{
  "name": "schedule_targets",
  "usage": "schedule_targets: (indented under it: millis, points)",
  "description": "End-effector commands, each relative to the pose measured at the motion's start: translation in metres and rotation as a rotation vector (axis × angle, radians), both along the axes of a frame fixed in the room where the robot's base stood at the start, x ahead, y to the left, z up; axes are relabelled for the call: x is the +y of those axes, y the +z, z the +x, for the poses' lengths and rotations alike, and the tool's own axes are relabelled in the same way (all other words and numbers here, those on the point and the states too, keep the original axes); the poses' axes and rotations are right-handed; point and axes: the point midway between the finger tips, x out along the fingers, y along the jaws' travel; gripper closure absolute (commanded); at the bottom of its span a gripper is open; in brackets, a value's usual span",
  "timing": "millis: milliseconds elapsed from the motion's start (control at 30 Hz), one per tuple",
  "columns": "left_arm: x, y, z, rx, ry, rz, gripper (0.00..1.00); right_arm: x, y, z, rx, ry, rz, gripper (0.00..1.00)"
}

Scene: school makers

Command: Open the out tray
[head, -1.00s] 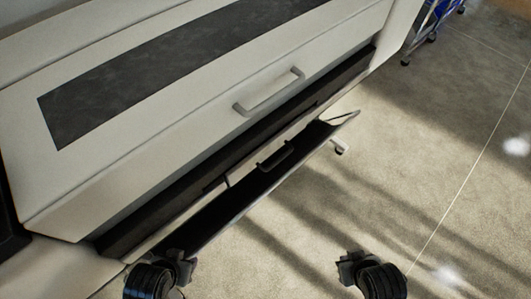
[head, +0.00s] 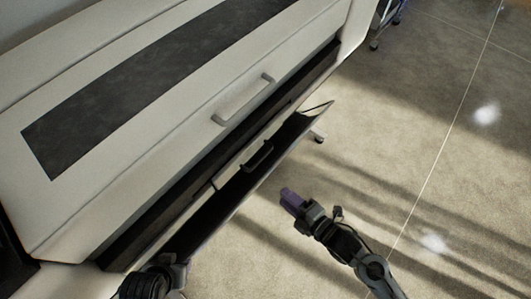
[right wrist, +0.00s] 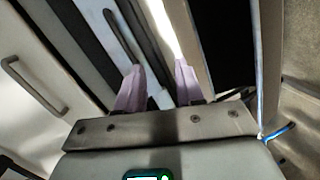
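The out tray (head: 215,213) is a long dark flap along the low front of a large white machine, tilted outward with a gap behind its upper edge. A dark handle (head: 259,156) shows at its machine side; it also shows in the right wrist view (right wrist: 120,37). My right gripper (head: 291,199) is open and empty, in front of the tray's outer side and apart from it. Its two purple fingers stand apart in the right wrist view (right wrist: 159,86), pointing toward the handle and tray. My left gripper (head: 180,268) is by the tray's near left end; its fingers are hidden.
The white machine (head: 120,175) has a light bar handle (head: 244,99) on its upper cover, above the tray.

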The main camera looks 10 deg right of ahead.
Motion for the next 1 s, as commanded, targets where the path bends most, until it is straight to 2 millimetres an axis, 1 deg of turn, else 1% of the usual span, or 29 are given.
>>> schedule_targets:
  millis: [33,100,167,267,333,433,567,800,1000]
  points:
    - [0.000,0.024,0.000,0.000,-0.001,0.002,0.57,-0.001,0.020,0.007,-0.069,0.070,-0.041,0.63]
    - [0.001,0.038,0.000,-0.002,-0.003,0.004,0.57,-0.004,0.028,0.014,-0.110,0.135,-0.075,0.63]
    - [0.001,0.046,0.000,-0.005,-0.004,0.006,0.57,-0.011,0.031,0.022,-0.115,0.156,-0.113,0.63]
    - [0.001,0.053,0.001,-0.005,-0.004,0.006,0.57,-0.017,0.045,0.034,-0.141,0.167,-0.147,0.63]
    - [0.001,0.054,0.001,-0.005,-0.004,0.005,0.57,-0.018,0.052,0.041,-0.155,0.168,-0.155,0.63]
    - [0.001,0.052,0.000,-0.003,-0.002,0.002,0.57,-0.014,0.054,0.049,-0.164,0.165,-0.155,0.63]
    - [0.000,0.046,0.000,-0.001,0.001,-0.001,0.57,-0.004,0.051,0.060,-0.166,0.164,-0.153,0.63]
    - [-0.002,0.036,0.000,-0.001,0.006,-0.010,0.57,0.023,0.042,0.089,-0.165,0.163,-0.152,0.63]
    - [-0.002,0.030,0.000,-0.001,0.005,-0.009,0.57,0.040,0.037,0.108,-0.165,0.162,-0.152,0.63]
